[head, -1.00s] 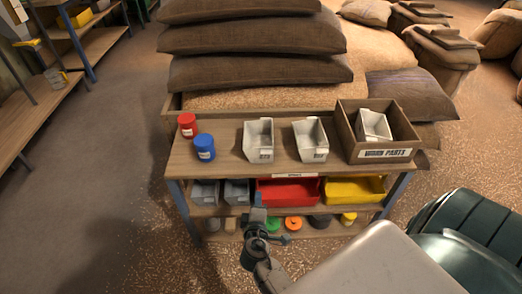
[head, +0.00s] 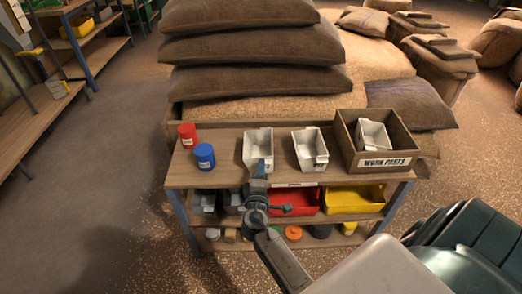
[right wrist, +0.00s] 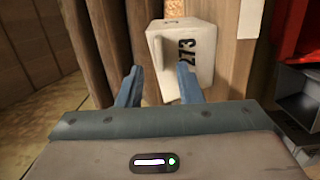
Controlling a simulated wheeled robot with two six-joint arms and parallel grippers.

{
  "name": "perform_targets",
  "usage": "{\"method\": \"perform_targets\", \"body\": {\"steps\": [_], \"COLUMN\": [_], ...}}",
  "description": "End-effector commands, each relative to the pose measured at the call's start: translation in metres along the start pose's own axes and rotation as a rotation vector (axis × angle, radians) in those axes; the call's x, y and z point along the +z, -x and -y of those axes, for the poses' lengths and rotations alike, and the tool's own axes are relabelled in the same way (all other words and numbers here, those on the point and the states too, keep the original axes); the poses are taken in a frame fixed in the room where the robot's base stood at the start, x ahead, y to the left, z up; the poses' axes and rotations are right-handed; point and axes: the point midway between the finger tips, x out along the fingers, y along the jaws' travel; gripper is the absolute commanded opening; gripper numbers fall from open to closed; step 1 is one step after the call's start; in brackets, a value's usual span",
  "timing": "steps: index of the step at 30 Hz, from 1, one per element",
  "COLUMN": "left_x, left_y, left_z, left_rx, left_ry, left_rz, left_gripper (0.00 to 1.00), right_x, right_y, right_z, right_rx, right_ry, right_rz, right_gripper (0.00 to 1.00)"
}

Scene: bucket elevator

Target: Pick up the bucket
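Two white buckets stand on the table top: a left one (head: 257,144) and a middle one (head: 309,148). A third white bucket (head: 373,135) sits inside a wooden box. My right gripper (head: 259,166) is at the table's front edge, in front of the left bucket and overlapping its lower part. In the right wrist view, the fingers (right wrist: 160,86) are apart, with a white bucket (right wrist: 184,62) marked 273 just beyond and between their tips. I cannot tell whether they touch it. My left gripper is not in view.
The wooden table (head: 200,177) also bears a red can (head: 187,135) and a blue can (head: 204,156). The wooden box (head: 385,162) stands at its right end. Stacked sacks (head: 255,51) stand behind.

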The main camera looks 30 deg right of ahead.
Motion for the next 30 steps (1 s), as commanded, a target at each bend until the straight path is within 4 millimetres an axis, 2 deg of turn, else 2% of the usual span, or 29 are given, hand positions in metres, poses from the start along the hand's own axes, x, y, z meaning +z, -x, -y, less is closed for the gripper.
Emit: {"method": "perform_targets", "body": {"steps": [1,4,12,17,18,30], "left_x": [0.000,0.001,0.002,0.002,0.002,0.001], "left_y": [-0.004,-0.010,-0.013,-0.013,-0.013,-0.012], "left_z": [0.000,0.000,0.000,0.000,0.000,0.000], "left_rx": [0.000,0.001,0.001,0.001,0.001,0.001], "left_ry": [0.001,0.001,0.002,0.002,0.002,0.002], "left_rz": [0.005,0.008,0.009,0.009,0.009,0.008], "left_gripper": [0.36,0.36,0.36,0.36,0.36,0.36], "right_x": [0.000,0.000,0.000,0.000,0.000,0.000], "right_y": [-0.009,-0.018,-0.021,-0.021,-0.021,-0.021], "right_z": [-0.002,-0.001,0.001,0.001,0.001,-0.003], "right_rx": [0.002,0.001,-0.001,-0.001,-0.001,0.000], "right_ry": [0.003,0.002,0.000,0.000,0.000,0.000], "right_rz": [-0.001,-0.001,0.000,-0.001,-0.001,0.000], "right_gripper": [0.33,0.33,0.33,0.03,0.00,0.00]}}
